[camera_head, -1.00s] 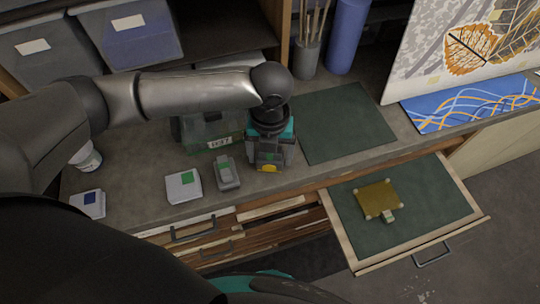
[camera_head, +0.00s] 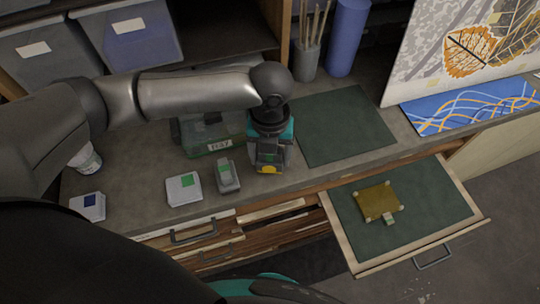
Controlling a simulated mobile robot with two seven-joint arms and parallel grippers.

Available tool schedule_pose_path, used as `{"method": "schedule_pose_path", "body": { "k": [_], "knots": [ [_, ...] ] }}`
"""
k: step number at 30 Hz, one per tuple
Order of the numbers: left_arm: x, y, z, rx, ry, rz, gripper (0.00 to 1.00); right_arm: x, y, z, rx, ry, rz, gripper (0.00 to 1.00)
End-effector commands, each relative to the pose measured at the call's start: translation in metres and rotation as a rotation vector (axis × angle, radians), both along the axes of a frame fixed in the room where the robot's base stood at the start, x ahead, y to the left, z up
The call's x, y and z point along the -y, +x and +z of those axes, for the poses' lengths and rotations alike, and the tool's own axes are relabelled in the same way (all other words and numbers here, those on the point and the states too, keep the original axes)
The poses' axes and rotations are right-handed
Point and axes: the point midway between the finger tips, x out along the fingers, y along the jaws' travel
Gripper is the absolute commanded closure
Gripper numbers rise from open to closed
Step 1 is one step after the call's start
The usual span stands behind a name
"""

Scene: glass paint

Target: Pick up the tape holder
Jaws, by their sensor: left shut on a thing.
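My left gripper (camera_head: 267,160) points down over the front part of the desk, next to a grey block with a green patch. It is shut on a small grey piece with a yellow round part (camera_head: 266,169), which looks like the tape holder. The fingers and wrist hide most of that piece, so I cannot tell if it is clear of the desk. My right gripper is not in view.
The grey block (camera_head: 227,177) and two white boxes (camera_head: 183,189) (camera_head: 88,206) lie to the left. A green translucent box (camera_head: 212,146) stands behind. A green mat (camera_head: 342,125) lies right. An open drawer (camera_head: 345,235) holds a brown-yellow plate (camera_head: 377,199).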

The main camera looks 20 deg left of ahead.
Motion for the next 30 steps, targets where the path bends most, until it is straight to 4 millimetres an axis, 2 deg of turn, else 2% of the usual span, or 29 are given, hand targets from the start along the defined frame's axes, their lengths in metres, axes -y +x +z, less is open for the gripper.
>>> {"method": "schedule_pose_path", "body": {
  "k": [5, 8, 15, 21, 24, 30],
  "knots": [
    [0.0, 0.001, 0.025, 0.004, 0.0, -0.002, 0.96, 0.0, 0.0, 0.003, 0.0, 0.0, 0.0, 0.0],
    [0.0, 0.002, 0.048, 0.007, -0.002, -0.001, 0.96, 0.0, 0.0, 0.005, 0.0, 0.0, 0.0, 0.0],
    [0.0, 0.001, 0.12, 0.007, -0.002, -0.002, 0.96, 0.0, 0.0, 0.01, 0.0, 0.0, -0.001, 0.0],
    [0.0, 0.001, 0.166, 0.004, -0.001, -0.001, 0.96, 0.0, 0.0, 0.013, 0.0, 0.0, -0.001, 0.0],
    [0.0, 0.001, 0.181, 0.002, -0.002, 0.0, 0.96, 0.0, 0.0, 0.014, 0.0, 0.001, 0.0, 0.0],
    [0.0, 0.0, 0.194, 0.001, -0.001, 0.0, 0.96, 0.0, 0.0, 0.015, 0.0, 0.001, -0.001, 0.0]
  ]
}}
